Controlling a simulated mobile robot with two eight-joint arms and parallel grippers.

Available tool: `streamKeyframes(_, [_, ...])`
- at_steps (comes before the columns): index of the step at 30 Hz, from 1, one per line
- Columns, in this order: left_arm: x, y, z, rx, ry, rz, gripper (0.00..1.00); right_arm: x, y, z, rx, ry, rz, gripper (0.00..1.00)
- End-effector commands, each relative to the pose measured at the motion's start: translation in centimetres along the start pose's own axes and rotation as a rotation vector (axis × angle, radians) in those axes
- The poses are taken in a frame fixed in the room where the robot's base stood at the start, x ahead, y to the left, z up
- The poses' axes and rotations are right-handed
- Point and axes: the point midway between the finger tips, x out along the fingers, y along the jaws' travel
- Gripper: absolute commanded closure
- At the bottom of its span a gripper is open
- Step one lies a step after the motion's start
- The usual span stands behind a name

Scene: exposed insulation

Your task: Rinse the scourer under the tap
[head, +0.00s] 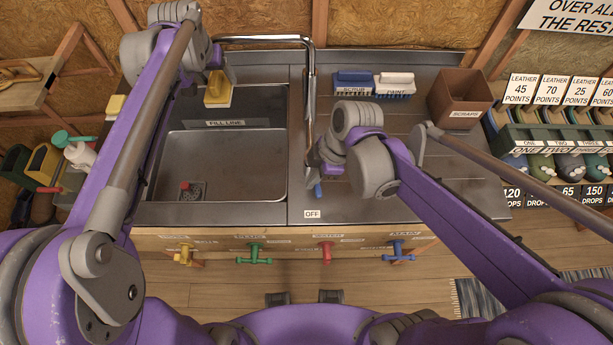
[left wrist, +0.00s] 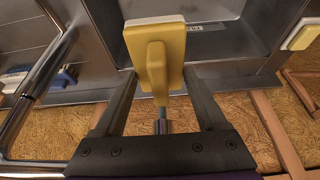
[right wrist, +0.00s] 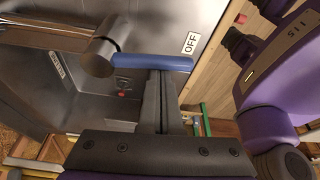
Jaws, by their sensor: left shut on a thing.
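My left gripper (left wrist: 158,85) is shut on the yellow scourer (head: 218,92) by its handle, above the back of the sink (head: 225,185). The scourer shows large in the left wrist view (left wrist: 152,48), its pale pad facing away. The chrome tap (head: 309,75) arches over from the right; its spout end (left wrist: 162,124) is close to the scourer's handle. No water shows. The tap's blue lever (right wrist: 152,62) lies near an OFF label (right wrist: 191,43). My right gripper (right wrist: 164,78) has its fingers together at the lever; whether they touch it is unclear.
Coloured valves (head: 254,254) line the front edge. Another yellow scourer (head: 116,106) sits left of the sink.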

Motion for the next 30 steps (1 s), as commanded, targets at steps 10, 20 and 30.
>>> streamKeyframes(10, [0.0,0.0,0.0,0.0,0.0,0.0,0.78,-0.1,-0.1,0.2,0.002,0.0,0.0,1.0])
streamKeyframes(20, [0.0,0.0,0.0,0.0,0.0,0.0,0.78,1.3,-0.4,-3.8,-0.006,0.001,-0.002,1.0])
streamKeyframes(30, [0.0,0.0,0.0,0.0,0.0,0.0,0.78,-5.8,-0.2,-3.5,0.004,0.0,0.001,1.0])
